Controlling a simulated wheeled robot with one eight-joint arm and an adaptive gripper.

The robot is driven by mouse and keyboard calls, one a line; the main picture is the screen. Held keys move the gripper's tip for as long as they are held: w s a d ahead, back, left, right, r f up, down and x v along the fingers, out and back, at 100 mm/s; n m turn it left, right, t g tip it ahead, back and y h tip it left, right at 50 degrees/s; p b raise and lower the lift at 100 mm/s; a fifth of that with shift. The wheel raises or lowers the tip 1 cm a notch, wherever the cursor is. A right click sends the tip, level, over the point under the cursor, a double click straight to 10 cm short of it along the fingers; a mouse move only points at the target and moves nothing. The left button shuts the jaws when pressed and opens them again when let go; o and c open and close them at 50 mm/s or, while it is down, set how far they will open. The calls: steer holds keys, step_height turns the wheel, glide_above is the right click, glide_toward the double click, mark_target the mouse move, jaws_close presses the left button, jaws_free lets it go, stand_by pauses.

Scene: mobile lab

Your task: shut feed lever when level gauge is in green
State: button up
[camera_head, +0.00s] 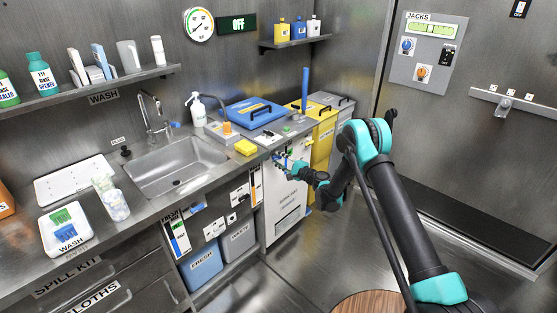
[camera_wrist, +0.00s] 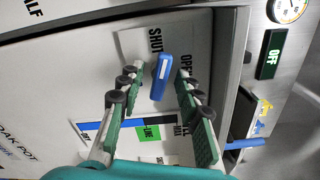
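The blue feed lever (camera_wrist: 161,77) stands on a pale plate between the labels SHUT and OPEN in the wrist view. My gripper (camera_wrist: 159,74) is open, with one green-padded finger on each side of the lever; I cannot tell if either touches it. The level gauge (camera_wrist: 110,125) lies just below the lever in that view, with a blue bar beside a green patch marked LINE. Part of the gauge is behind my fingers, so the exact level is unclear. In the head view my gripper (camera_head: 288,168) is at the white cabinet front (camera_head: 287,205), hiding the lever.
A counter with a sink (camera_head: 178,165) runs along the left wall. A yellow bin (camera_head: 322,145) stands beyond the white cabinet. An OFF display (camera_head: 237,24) hangs beside a round dial (camera_head: 199,25). The floor right of the cabinet is partly clear.

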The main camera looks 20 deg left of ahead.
jaws_close()
steer(key=shift+n, duration=2.2)
jaws_free()
steer(key=shift+d, duration=0.15)
steer(key=v, duration=0.7)
steer(key=shift+d, duration=0.15)
